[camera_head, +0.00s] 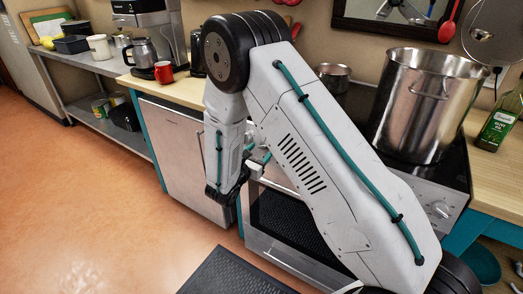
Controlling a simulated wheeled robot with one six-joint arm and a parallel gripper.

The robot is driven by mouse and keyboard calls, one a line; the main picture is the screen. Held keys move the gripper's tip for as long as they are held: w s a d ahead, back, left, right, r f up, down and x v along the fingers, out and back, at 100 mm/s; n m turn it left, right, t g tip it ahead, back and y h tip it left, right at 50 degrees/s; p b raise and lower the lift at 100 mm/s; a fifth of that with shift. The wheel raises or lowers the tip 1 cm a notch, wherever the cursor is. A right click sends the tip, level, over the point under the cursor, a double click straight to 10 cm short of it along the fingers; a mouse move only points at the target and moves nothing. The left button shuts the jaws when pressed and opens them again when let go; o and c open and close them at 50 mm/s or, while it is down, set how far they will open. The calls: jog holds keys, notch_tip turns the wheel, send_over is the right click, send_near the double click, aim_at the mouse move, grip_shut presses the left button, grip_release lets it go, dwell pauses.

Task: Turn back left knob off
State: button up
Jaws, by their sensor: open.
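The stove has a black cooktop with a steel front panel (440,190). One silver knob (440,210) shows near the panel's right end. My arm covers most of the panel, so the back left knob cannot be made out. My gripper (260,163) is low beside the panel's left end, just above the oven door. It is open and partly hidden by my arm. Whether it touches a knob cannot be told.
A large steel pot (425,105) stands on the cooktop's right, with a smaller pot (334,77) behind my arm. An olive oil bottle (497,128) stands at right. A red mug (164,72) and coffee maker (150,35) are on the left counter. The floor at left is clear.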

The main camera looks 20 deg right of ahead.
jog(key=shift+x, duration=0.95)
jog(key=c, duration=1)
jog(key=shift+n, duration=0.3)
jog(key=n+t+y, duration=0.1)
jog(key=n, duration=0.2)
jog(key=n+y, duration=0.1)
jog(key=n, duration=0.2)
jog(key=shift+s+d+r+t, duration=0.1)
jog(key=shift+s+d+t, duration=0.1)
jog(key=shift+t, duration=0.2)
jog(key=n+y, duration=0.1)
jog(key=n, duration=0.2)
jog(key=n+y, duration=0.1)
jog(key=n, duration=0.3)
jog(key=shift+s+r+y, duration=0.1)
jog(key=shift+r+y, duration=0.05)
jog(key=shift+y, duration=0.15)
